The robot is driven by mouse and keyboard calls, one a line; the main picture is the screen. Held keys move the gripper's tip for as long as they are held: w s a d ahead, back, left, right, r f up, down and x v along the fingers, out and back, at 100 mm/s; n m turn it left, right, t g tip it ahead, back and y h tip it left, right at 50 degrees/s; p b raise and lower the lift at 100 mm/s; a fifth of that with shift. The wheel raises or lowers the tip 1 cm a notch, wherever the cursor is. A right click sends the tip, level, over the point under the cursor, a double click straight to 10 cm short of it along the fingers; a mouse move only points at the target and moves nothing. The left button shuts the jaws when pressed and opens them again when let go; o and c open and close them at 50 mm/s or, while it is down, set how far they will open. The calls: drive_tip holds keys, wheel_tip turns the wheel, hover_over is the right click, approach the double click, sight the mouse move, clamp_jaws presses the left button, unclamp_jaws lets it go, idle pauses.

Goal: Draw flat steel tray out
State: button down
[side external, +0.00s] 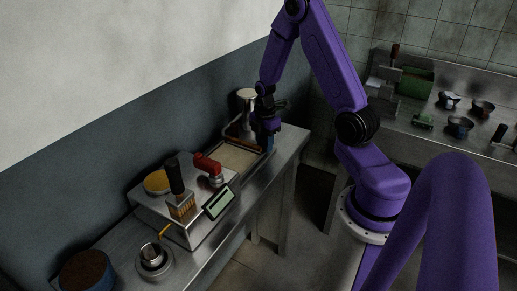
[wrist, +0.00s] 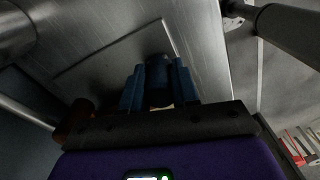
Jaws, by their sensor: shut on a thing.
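A flat, pale-bottomed tray (side external: 238,158) with thin edges lies on the steel bench behind the metal box in the side view. My gripper (side external: 267,146) is low over the bench at the tray's far right end. In the wrist view my gripper (wrist: 158,86) has its blue fingers closed on a dark blue round piece (wrist: 158,70) between them. I cannot tell whether this piece belongs to the tray. Bare steel with a thin raised line (wrist: 110,45) lies beyond the fingers. The fingertips' contact is hidden in the side view.
A steel box with a display (side external: 219,204) stands on the bench, bearing a brush (side external: 181,205) and a red-handled tool (side external: 207,165). A pale round-topped stand (side external: 246,97) is behind my gripper. A wall runs along the bench's back. A second counter (side external: 455,100) holds several bowls and tools.

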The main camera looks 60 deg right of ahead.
drive_tip(key=shift+d, duration=0.25)
drive_tip(key=c, duration=0.8)
unclamp_jaws()
drive_tip(key=shift+c, duration=0.2)
drive_tip(key=shift+a+r, duration=0.1)
drive_tip(key=shift+r, duration=0.05)
wheel_tip(320, 180, up, 17)
drive_tip(key=shift+r, duration=0.1)
